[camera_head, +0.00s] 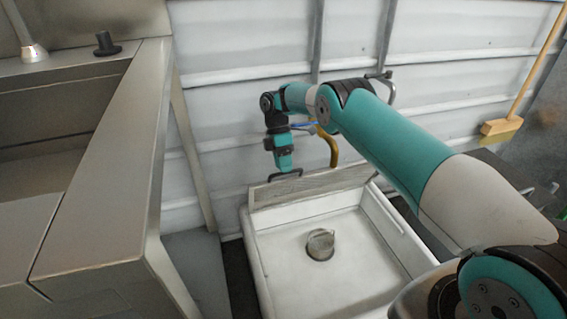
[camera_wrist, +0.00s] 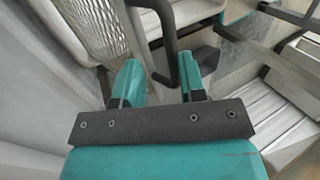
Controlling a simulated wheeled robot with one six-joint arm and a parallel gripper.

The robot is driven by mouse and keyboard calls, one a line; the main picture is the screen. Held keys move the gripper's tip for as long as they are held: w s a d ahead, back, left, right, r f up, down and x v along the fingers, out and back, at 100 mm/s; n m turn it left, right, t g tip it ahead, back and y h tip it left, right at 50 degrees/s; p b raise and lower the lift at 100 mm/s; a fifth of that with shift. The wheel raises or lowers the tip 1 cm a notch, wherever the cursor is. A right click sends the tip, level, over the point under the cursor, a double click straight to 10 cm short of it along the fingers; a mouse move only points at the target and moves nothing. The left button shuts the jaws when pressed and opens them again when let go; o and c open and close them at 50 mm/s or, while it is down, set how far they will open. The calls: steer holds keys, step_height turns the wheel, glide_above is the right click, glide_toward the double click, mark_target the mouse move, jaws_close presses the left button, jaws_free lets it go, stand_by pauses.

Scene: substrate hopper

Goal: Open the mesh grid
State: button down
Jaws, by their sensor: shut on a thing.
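The mesh grid (camera_head: 312,187) stands raised at the back edge of the white hopper (camera_head: 253,262), whose inside is uncovered. The grid's mesh also shows at the upper left of the wrist view (camera_wrist: 92,26). My gripper (camera_head: 285,172) is at the grid's upper left edge, beside a dark handle. In the wrist view, the dark handle (camera_wrist: 169,38) runs down between the two teal fingers of my gripper (camera_wrist: 160,85). The gripper is shut on this handle. The exact contact is partly hidden.
A round metal fitting (camera_head: 320,244) sits on the hopper floor. A steel bench (camera_head: 105,190) stands on the left. A white panelled wall (camera_head: 235,100) is close behind. A yellow curved pipe (camera_head: 330,146) is near my arm. A broom (camera_head: 503,128) leans at the right.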

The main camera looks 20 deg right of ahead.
steer(key=shift+f, duration=0.8)
steer(key=c, duration=1)
jaws_free()
steer(key=shift+d+f, duration=0.1)
steer(key=shift+r+p, duration=0.4)
steer(key=shift+r, duration=0.2)
steer(key=shift+c, duration=0.8)
step_height(320, 180, up, 19)
steer(key=p, duration=1.7)
steer(key=shift+r, duration=0.2)
steer(key=shift+c, duration=0.5)
